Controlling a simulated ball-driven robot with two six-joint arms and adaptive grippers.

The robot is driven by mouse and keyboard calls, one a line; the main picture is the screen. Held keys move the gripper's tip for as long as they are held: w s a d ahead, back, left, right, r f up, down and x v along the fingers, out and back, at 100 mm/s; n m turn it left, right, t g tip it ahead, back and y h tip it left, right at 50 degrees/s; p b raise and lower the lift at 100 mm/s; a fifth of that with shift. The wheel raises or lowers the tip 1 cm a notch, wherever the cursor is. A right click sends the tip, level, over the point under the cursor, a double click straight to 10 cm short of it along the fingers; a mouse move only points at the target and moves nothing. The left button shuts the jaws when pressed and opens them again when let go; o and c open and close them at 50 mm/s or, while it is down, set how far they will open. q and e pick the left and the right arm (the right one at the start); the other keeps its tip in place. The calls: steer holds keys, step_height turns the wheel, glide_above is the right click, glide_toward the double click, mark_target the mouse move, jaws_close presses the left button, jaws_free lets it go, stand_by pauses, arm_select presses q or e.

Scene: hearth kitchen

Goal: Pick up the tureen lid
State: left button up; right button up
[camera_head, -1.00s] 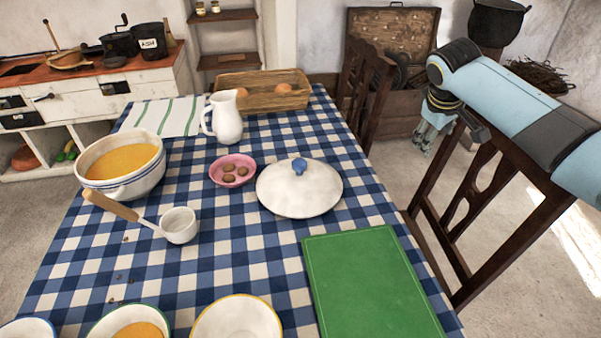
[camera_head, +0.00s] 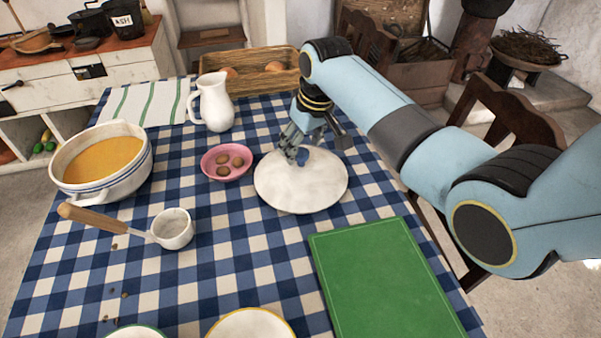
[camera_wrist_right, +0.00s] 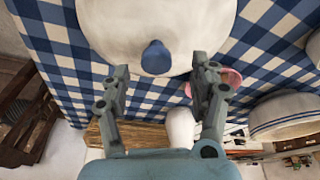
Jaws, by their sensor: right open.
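The tureen lid (camera_head: 301,190) is a round white lid with a blue knob (camera_head: 302,156), lying on the checked tablecloth. In the right wrist view the blue knob (camera_wrist_right: 156,57) stands on the lid (camera_wrist_right: 110,25), ahead of and between the two spread fingers of my right gripper (camera_wrist_right: 160,82). The fingers are open and hold nothing. The tureen (camera_head: 142,165), full of orange soup, stands at the left of the table. My left gripper is not in view.
A pink bowl of small brown things (camera_head: 225,176) sits just left of the lid. A white jug (camera_head: 213,105), a wooden tray (camera_head: 250,83) and a ladle (camera_head: 172,229) are also on the table. Chairs stand at the right.

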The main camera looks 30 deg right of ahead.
mark_target(301, 152)
steer(key=x, duration=0.4)
steer(key=shift+w+d, duration=0.15)
steer(key=shift+d, duration=0.05)
steer(key=c, duration=0.4)
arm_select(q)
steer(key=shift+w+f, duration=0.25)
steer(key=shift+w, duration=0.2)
arm_select(e)
jaws_close()
steer(key=shift+r, duration=0.1)
